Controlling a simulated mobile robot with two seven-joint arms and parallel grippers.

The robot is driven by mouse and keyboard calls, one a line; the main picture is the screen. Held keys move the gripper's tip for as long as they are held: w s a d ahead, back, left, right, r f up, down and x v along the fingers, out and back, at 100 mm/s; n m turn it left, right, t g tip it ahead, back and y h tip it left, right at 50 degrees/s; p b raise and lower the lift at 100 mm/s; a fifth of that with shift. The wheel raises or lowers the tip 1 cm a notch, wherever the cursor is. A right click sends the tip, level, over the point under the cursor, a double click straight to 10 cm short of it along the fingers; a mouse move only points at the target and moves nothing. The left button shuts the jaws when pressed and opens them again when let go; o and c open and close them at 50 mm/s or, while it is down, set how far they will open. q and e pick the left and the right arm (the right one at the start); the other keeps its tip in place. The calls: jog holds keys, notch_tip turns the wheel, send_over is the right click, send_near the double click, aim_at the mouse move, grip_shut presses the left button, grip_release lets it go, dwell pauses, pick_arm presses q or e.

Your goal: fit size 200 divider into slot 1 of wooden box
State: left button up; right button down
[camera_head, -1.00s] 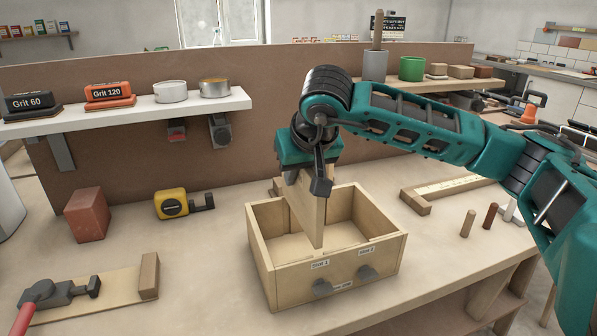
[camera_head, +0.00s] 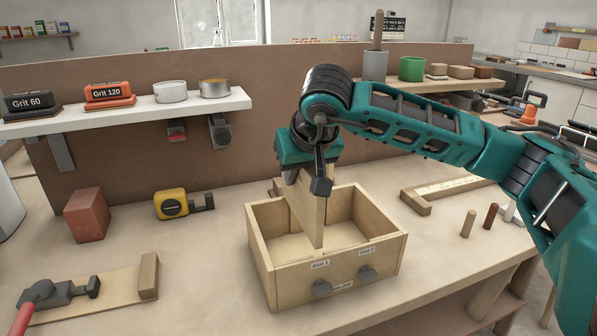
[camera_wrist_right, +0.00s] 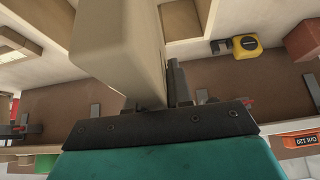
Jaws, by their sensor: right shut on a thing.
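The wooden box (camera_head: 283,288) stands open-topped on the workbench, with two dark knobs and small labels on its front. The label for slot 1 (camera_head: 320,265) is on the left of the front wall, and another label is on the right. My right gripper (camera_head: 308,180) is above the box, shut on a wooden divider (camera_head: 314,222). The divider hangs upright, its lower end close behind the front wall near the slot 1 label. I cannot tell whether it sits in the slot. The divider fills much of the right wrist view (camera_wrist_right: 120,50). My left gripper is not in view.
A red block (camera_head: 87,215), a yellow tape measure (camera_head: 171,204) and a clamp on a board (camera_head: 120,290) are left of the box. A wooden square (camera_head: 418,203) and several pegs stand right. Shelves (camera_head: 130,112) hang behind.

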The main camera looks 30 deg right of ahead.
aim_at(298, 200)
pick_arm(q)
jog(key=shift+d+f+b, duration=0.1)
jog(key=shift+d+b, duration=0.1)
jog(key=shift+b, duration=0.1)
pick_arm(e)
jog(key=shift+f, duration=0.35)
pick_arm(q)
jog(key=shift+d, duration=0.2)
pick_arm(e)
jog(key=shift+f, duration=0.2)
pick_arm(q)
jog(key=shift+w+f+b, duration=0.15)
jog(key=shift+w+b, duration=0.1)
jog(key=shift+b, duration=0.35)
pick_arm(e)
jog(key=shift+f, duration=0.55)
pick_arm(q)
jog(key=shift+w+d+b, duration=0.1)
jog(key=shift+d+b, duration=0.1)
jog(key=shift+b, duration=0.25)
pick_arm(e)
jog(key=shift+f, duration=0.5)
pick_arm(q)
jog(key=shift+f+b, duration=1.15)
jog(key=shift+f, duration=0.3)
pick_arm(e)
jog(key=shift+f, duration=1.45)
